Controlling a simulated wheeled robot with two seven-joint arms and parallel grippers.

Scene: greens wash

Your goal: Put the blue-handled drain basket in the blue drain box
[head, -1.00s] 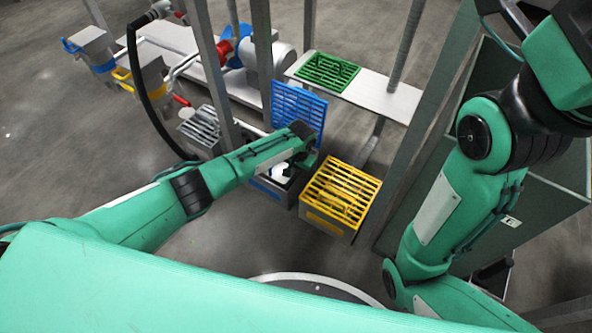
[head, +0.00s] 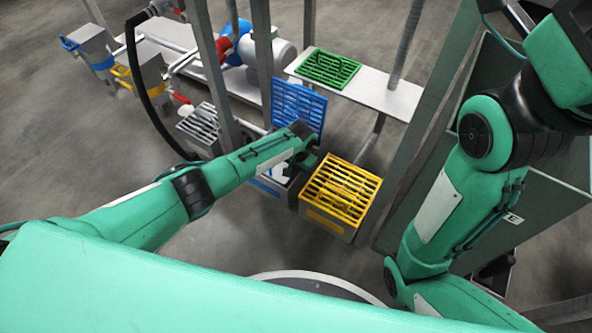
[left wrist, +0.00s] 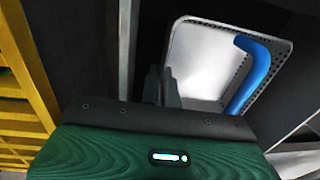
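The blue drain box (head: 268,186) stands on the floor left of the yellow-topped box, with its blue slatted lid (head: 298,106) raised upright at the back. A pale metal basket (head: 279,172) shows in its opening, partly hidden by my left arm. In the left wrist view the basket (left wrist: 200,60) has perforated walls and a blue bent handle (left wrist: 258,72). My left gripper (head: 305,163) is over the right side of the box. In the left wrist view its dark fingers (left wrist: 162,88) overlap the basket's left edge; whether they grip it is unclear. My right gripper is out of view.
A yellow-slatted box (head: 342,190) stands close on the right. A grey-grated box (head: 203,124) is at the left, and a green grate (head: 328,68) lies on a shelf behind. Upright metal posts (head: 265,65) stand close to the left arm.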

